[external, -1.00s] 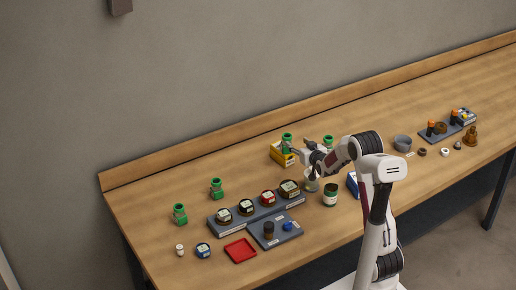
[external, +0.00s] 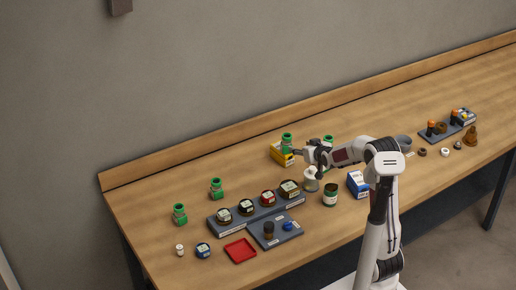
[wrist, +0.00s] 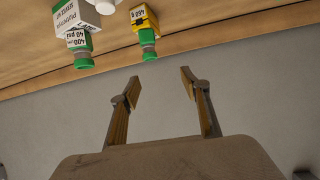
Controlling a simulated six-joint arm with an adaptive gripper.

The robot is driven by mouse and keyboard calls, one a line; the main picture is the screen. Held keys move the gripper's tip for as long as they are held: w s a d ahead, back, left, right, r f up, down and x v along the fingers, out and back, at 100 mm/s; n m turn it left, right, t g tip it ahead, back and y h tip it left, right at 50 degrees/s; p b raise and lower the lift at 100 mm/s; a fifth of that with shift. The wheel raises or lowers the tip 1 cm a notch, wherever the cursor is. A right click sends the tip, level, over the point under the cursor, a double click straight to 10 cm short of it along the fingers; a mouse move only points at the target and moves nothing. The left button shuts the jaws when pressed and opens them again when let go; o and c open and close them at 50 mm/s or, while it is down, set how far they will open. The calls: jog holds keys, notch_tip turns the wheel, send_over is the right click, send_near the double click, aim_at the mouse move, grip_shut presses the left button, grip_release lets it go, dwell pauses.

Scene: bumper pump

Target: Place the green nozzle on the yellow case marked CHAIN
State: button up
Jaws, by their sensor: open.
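A green nozzle (external: 287,141) stands upright on the yellow case (external: 279,157) at the back of the bench. The case's marking is too small to read in the external view. In the wrist view the picture is inverted, and the green nozzle (wrist: 148,44) and yellow case (wrist: 143,18) show beyond the fingertips. My gripper (wrist: 160,77) is open with nothing between its fingers, apart from the nozzle. In the external view my gripper (external: 301,152) is just right of the nozzle and case.
Another green nozzle (external: 328,140) is behind my arm; in the wrist view one is by a white box (wrist: 77,18). Two more stand at left. A grey rack (external: 232,226) of jars, a red tray (external: 241,251) and a blue-and-white box (external: 357,184) are nearer the front.

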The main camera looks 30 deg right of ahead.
jog(key=s+a+g, duration=0.2)
jog(key=s, duration=1.1)
jog(key=s+a+n+g+y, duration=0.1)
jog(key=s+a+g, duration=0.1)
jog(key=s, duration=1.1)
jog(key=s+a+r+g, duration=0.1)
jog(key=s+a, duration=0.3)
jog(key=s, duration=0.9)
jog(key=shift+n+g+y, duration=0.3)
jog(key=shift+g+y, duration=0.1)
jog(key=shift+g, duration=0.5)
